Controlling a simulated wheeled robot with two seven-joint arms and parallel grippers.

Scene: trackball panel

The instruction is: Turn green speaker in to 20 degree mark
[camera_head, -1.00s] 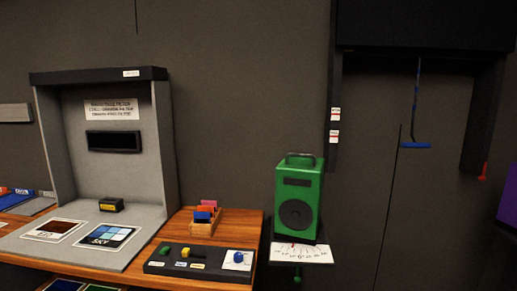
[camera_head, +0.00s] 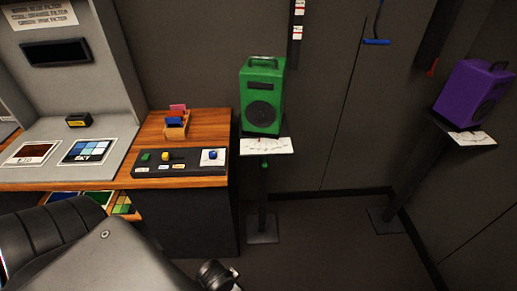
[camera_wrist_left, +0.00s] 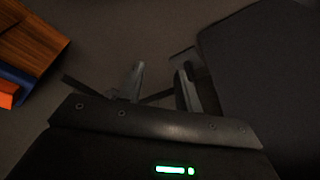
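The green speaker (camera_head: 262,97) stands upright on a small dark stand against the back wall, its round cone facing forward and slightly left. A white scale card (camera_head: 277,146) with fine marks lies at the front of its platform; the numbers are too small to read. A small green knob (camera_head: 265,165) shows under the platform. My left arm comes in at the bottom left of the head view, well below and left of the speaker, not touching it. In the left wrist view my left gripper (camera_wrist_left: 160,78) has its fingers apart with nothing between them. My right gripper is out of view.
A wooden bench (camera_head: 203,124) with a black control panel (camera_head: 180,164) stands left of the speaker. A purple speaker (camera_head: 470,90) is on another stand (camera_head: 384,220) at the right. The floor (camera_head: 320,240) between and before the stands is clear.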

